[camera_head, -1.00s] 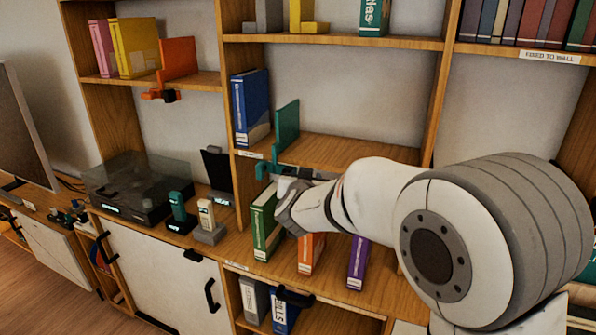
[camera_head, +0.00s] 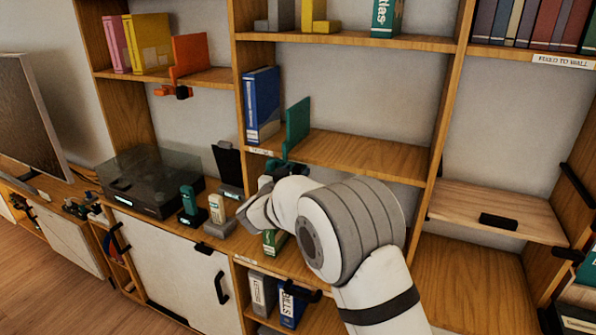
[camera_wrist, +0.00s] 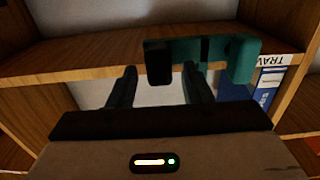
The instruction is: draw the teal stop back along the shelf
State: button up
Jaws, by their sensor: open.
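The teal stop (camera_head: 297,122) stands upright on the middle shelf, a short gap right of a blue book (camera_head: 262,105). Its clamp part hangs at the shelf's front edge. In the wrist view the teal stop (camera_wrist: 205,50) crosses the top of my gripper's reach, with a black lug hanging down from it. My gripper (camera_wrist: 160,82) is open, one finger on either side of that lug in the picture; I cannot tell whether either touches. In the head view my gripper (camera_head: 268,184) is just below the shelf edge, partly hidden by my wrist.
The shelf (camera_head: 365,155) is bare to the right of the stop. Below are a green book (camera_head: 272,242), partly hidden by my arm, and a cordless phone (camera_head: 217,209). An orange stop (camera_head: 189,55) stands on the shelf at the left.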

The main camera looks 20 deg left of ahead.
jog(key=shift+w, duration=0.25)
jog(key=shift+c, duration=0.2)
grip_shut()
